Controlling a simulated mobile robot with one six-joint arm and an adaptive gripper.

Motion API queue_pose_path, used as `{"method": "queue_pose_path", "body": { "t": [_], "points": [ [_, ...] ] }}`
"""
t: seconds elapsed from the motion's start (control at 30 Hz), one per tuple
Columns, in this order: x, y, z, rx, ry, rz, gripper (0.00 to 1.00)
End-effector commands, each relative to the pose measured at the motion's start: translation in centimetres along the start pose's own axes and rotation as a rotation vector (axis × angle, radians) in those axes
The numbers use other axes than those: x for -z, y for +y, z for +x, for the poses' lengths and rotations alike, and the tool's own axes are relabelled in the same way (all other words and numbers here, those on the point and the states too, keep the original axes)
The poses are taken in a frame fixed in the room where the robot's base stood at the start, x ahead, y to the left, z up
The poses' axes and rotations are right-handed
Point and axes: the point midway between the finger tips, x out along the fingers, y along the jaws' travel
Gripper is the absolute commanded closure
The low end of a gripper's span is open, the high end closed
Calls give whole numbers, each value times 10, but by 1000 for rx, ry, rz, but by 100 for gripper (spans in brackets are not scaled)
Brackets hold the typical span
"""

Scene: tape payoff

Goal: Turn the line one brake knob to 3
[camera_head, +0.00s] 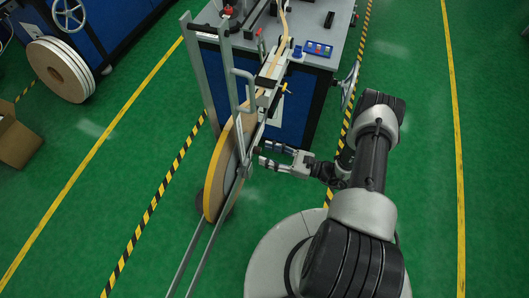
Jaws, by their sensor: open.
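A large tape reel (212,185) with a yellow-orange rim stands upright in a grey metal payoff frame (237,75). A small grey fitting (243,172) shows near the reel's hub, on the side facing my gripper. I cannot tell whether it is the line one brake knob, and no scale or number is readable. My gripper (262,155) is open, with its fingers pointing left toward the hub area. It is close to this fitting, but I cannot tell whether it touches. Nothing is visible between the fingers.
A blue machine with a grey top (335,40) stands behind the frame, with a small blue button box (318,49) on it. A handwheel (348,84) is on its right side. Another reel (60,70) and a cardboard box (16,137) are at left. Green floor is clear at right.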

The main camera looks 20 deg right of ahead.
Motion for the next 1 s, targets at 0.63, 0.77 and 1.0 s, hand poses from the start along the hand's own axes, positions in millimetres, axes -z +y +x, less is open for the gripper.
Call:
{"method": "queue_pose_path", "body": {
  "t": [0.63, 0.77, 1.0],
  "points": [
    [0, 0, 20, 1, -1, 0, 66],
    [0, 0, 20, 1, -1, 0, 74],
    [0, 0, 20, 0, -1, 0, 90]
  ]
}}
